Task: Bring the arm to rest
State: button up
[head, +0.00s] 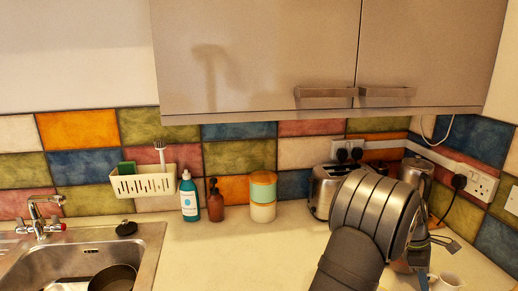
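My arm rises from the bottom edge at the right of the head view, with a large ribbed grey joint in front of the counter. What looks like my gripper (419,254) is partly behind that joint, low over the right part of the counter. Its fingers are not clear, so I cannot tell whether it is open or shut. I see nothing plainly held.
A toaster (325,190) and a kettle (416,176) stand behind my arm. A white mug (446,283) is close by at lower right. Cabinets (255,55) hang above. Canisters (263,196), bottles (189,198) and a sink (140,245) are left. The middle counter (255,255) is clear.

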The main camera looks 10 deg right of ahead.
jog(key=v, duration=1.1)
jog(key=x, duration=1.1)
jog(key=shift+s+d+f, duration=0.15)
jog(key=shift+f, duration=0.2)
notch_tip(320, 180, up, 11)
jog(key=shift+f, duration=0.1)
jog(key=w+a+r+m+y, duration=0.1)
jog(key=w+a+m, duration=0.1)
jog(key=w+a, duration=0.85)
jog(key=w+a+m, duration=0.3)
jog(key=w+a, duration=0.5)
jog(key=a, duration=0.5)
jog(key=w+a, duration=0.1)
jog(key=a, duration=1.1)
jog(key=w+a+r+g, duration=0.1)
jog(key=w+a, duration=0.1)
jog(key=a, duration=1)
jog(key=shift+a+r+y, duration=0.15)
jog(key=shift+r+y, duration=0.15)
jog(key=shift+y, duration=0.1)
